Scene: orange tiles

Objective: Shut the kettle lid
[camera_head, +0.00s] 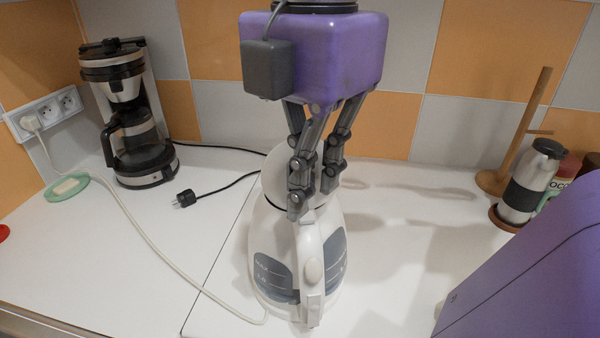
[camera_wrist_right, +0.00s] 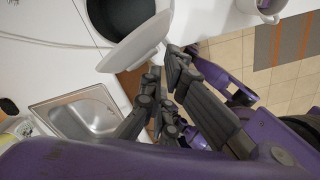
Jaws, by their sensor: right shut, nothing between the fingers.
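A white kettle (camera_head: 292,255) with grey level windows stands on the counter, its handle toward me. Its white lid (camera_head: 272,182) is raised, partly hidden behind my right gripper's fingers. In the right wrist view the lid (camera_wrist_right: 137,42) stands tilted up beside the kettle's dark round opening (camera_wrist_right: 118,14). My right gripper (camera_head: 297,208) points down at the kettle top, in front of the lid. Its fingers (camera_wrist_right: 165,70) are shut and empty, close to the lid's edge; I cannot tell whether they touch it. My left gripper is not in view.
A coffee maker (camera_head: 128,110) stands at the back left, near a green soap dish (camera_head: 66,187). A white cable crosses the counter to the kettle. A wooden paper-roll stand (camera_head: 520,130) and a steel flask (camera_head: 528,182) stand at the right. A sink (camera_wrist_right: 85,118) shows in the wrist view.

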